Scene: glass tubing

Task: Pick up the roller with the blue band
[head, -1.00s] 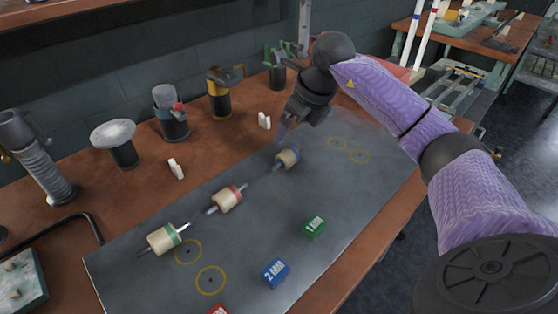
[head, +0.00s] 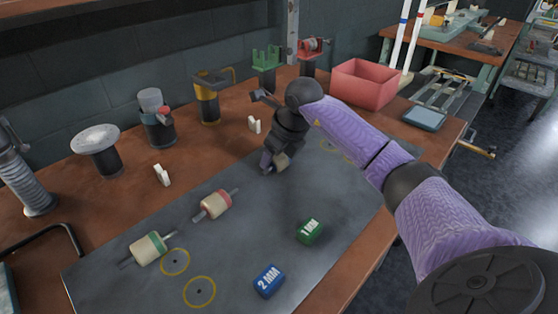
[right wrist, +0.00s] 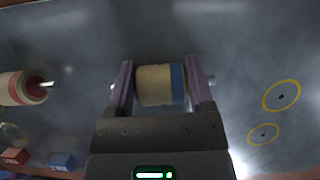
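The roller with the blue band is a cream cylinder with a thin axle; in the right wrist view the roller (right wrist: 158,86) lies between my right gripper's fingers (right wrist: 160,75), its blue band at the right end. The axle ends show outside both fingers. A narrow gap shows at its left end; contact at the band end is unclear. In the head view, my right gripper (head: 274,162) is low over the dark mat and partly hides the roller (head: 282,161). Lift off the mat cannot be told. My left gripper is not in view.
The red-banded roller (head: 215,204) and green-banded roller (head: 151,247) lie on the mat (head: 230,250) to the left. The 1 MM block (head: 310,231) and 2 MM block (head: 268,281) are nearer the front. Stands line the back, with a red bin (head: 364,84) at right.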

